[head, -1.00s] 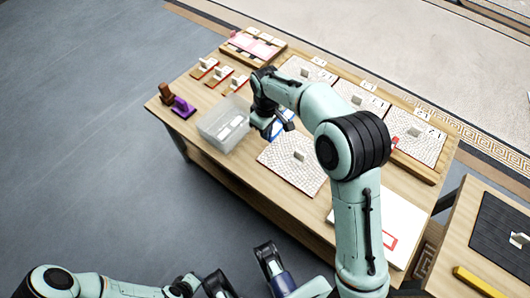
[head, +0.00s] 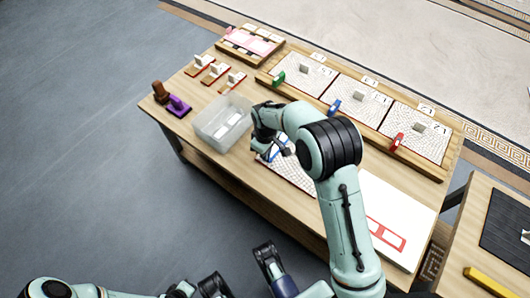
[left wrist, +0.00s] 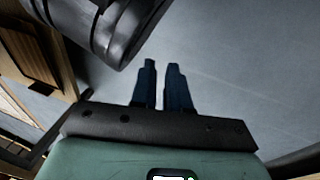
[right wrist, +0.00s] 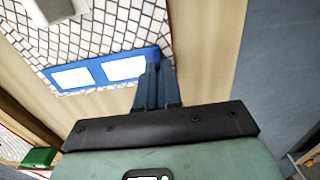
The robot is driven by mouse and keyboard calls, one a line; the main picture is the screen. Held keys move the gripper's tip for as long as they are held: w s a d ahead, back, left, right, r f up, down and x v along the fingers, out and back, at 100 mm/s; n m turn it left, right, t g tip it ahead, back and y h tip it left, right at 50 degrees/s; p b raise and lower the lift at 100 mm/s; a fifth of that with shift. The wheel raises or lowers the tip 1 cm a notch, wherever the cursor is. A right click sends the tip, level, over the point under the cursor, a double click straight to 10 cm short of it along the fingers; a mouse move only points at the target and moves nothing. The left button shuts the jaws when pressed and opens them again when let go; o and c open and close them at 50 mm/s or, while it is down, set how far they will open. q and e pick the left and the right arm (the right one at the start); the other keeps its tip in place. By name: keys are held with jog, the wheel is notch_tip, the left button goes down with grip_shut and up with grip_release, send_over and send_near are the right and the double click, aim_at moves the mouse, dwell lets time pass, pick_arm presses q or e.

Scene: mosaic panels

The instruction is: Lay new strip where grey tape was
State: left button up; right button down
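A mosaic panel (head: 296,178) of pale tiles lies in the middle of the table, partly hidden by my right arm. A blue-framed strip (right wrist: 108,70) with two white windows lies over the tiles along the panel's edge. It also shows in the head view (head: 268,152). My right gripper (right wrist: 160,70) is shut, its fingertips at the strip's end and seeming to pinch it. Whether the strip touches the tiles is not clear. My left gripper (left wrist: 161,66) is slightly open and empty, over the floor away from the table.
A clear bin (head: 210,137) with white pieces stands left of the panel. A white sheet with a red-framed strip (head: 386,234) lies at right. Numbered panels (head: 350,98) with green, blue and red clips line the back. A purple-based tool (head: 178,106) stands at the left edge.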

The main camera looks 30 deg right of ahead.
jog(key=shift+f, duration=0.1)
jog(key=c, duration=1.3)
grip_release()
pick_arm(q)
jog(key=shift+s+f, duration=0.1)
jog(key=shift+s, duration=0.05)
